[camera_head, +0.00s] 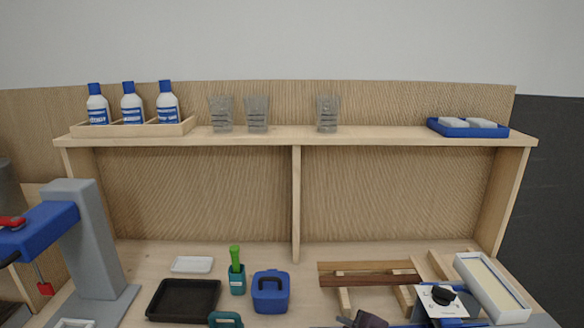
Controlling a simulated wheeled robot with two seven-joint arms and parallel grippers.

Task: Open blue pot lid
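The blue pot (271,296) stands on the table a little left of the middle. Its blue lid, with a dark arched handle (270,280), appears to sit on it. A dark part that looks like my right gripper (364,320) shows at the bottom edge, right of the pot and apart from it. It is cut off, so I cannot tell whether it is open or holds anything. My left gripper is not in view.
A black tray (183,299), green holder (237,280) and teal-handled item (225,320) lie left of the pot. A grey stand with a blue arm (95,240) rises further left. Wooden pieces (372,280) and a long box (492,288) lie right. A shelf (300,136) spans behind.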

